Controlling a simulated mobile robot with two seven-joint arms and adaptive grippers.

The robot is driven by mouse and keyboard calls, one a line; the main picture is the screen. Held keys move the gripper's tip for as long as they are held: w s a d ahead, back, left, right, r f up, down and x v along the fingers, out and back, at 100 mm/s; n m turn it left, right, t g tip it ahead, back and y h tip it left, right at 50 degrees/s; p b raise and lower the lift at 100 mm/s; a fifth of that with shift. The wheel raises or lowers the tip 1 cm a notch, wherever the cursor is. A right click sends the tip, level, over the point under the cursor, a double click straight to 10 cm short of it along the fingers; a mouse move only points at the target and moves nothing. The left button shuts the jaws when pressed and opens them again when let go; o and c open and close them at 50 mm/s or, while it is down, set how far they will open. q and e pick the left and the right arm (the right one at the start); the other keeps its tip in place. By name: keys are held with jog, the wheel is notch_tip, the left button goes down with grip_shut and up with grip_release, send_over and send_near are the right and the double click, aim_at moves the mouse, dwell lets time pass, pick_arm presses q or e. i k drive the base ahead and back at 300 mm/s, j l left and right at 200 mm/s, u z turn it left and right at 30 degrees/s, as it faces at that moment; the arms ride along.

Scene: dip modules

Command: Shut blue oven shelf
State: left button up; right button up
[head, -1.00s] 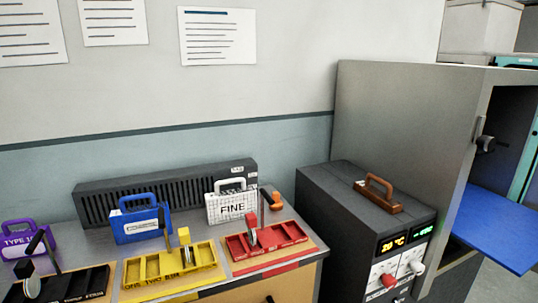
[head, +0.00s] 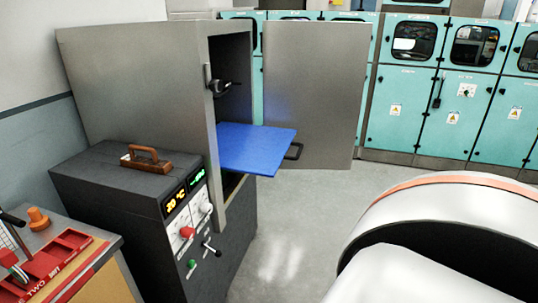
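The blue oven shelf (head: 257,147) sticks out of the front of the grey oven (head: 150,80), roughly level, with a dark handle (head: 294,151) at its outer edge. The oven door (head: 312,95) stands wide open behind the shelf. A dark latch handle (head: 218,88) is on the oven's front edge. The oven's inside is mostly hidden from this angle. Neither of my grippers shows in the head view. A large white and orange part of my own arm fills the lower right, apart from the shelf.
A dark control unit (head: 110,190) with displays, knobs and a brown-handled block (head: 147,158) on top stands left of the oven. A red tray (head: 50,262) is at lower left. Teal cabinets (head: 420,115) line the back. The floor (head: 285,245) before the oven is clear.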

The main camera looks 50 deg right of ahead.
aim_at(258, 150)
jog(key=z, duration=1.75)
